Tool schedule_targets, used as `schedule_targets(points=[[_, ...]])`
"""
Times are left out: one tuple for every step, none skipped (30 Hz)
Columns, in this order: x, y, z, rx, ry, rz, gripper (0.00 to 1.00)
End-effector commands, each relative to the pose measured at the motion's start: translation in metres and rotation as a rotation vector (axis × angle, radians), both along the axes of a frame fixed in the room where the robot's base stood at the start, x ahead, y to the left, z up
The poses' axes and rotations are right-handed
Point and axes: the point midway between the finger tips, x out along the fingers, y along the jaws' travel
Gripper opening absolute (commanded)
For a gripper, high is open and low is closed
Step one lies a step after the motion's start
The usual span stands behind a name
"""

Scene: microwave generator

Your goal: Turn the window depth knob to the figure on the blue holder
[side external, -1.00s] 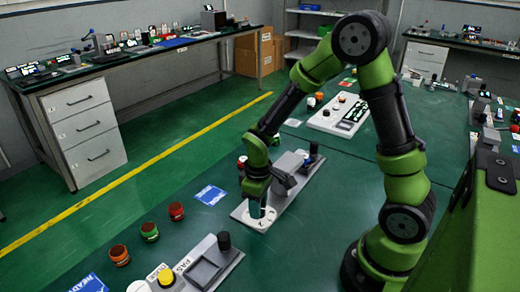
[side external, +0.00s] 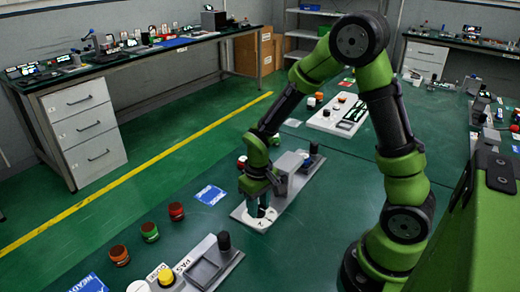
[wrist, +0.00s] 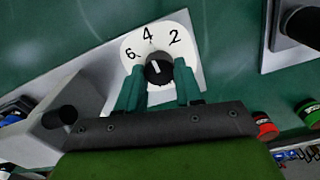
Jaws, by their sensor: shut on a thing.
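The window depth knob (wrist: 158,70) is a small black knob on a white dial with the figures 6, 4 and 2. Its white line points up and slightly left, close to the 4 and a little toward the 6. My gripper (wrist: 159,88) has its two teal fingers on either side of the knob, shut on it. In the side view my gripper (side external: 258,207) points down at the near end of the pale panel (side external: 243,216) and hides the knob. A blue card (side external: 211,195), possibly the blue holder, lies left of the panel; its figure is too small to read.
A grey raised block (side external: 291,162) stands on the same panel behind my gripper. Red and green round buttons (side external: 150,231) stand on the table at the left. Another panel with a yellow button (side external: 167,276) is at the front. Green table between them is clear.

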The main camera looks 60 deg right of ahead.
Motion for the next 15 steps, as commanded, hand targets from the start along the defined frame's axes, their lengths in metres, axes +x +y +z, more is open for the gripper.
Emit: schedule_targets(points=[[-0.0001,0.0001,0.0011,0.001,0.0,-0.002,0.05],[-0.0001,0.0001,0.0011,0.001,0.0,-0.002,0.05],[-0.0001,0.0001,0.0011,0.001,0.0,-0.002,0.05],[-0.0001,0.0001,0.0011,0.001,0.0,-0.002,0.05],[-0.0001,0.0001,0.0011,0.001,0.0,-0.001,0.05],[-0.0001,0.0001,0.0011,0.001,0.0,-0.001,0.37],[-0.0001,0.0001,0.0011,0.001,0.0,-0.001,0.41],[-0.0001,0.0001,0.001,0.001,0.0,-0.001,0.46],[-0.0001,0.0001,0.0009,0.001,0.0,-0.001,0.52],[-0.0001,0.0001,0.0008,0.001,0.0,-0.001,0.57],[-0.0001,0.0001,0.0008,0.001,0.0,0.0,0.61],[-0.0001,0.0,0.0007,0.0,0.0,0.0,0.61],[0.0,0.0,0.0006,0.0,0.0,0.0,0.61],[0.0,0.0,0.0005,0.0,0.0,0.0,0.61],[0.0,0.0,0.0005,0.0,0.0,0.0,0.61]])
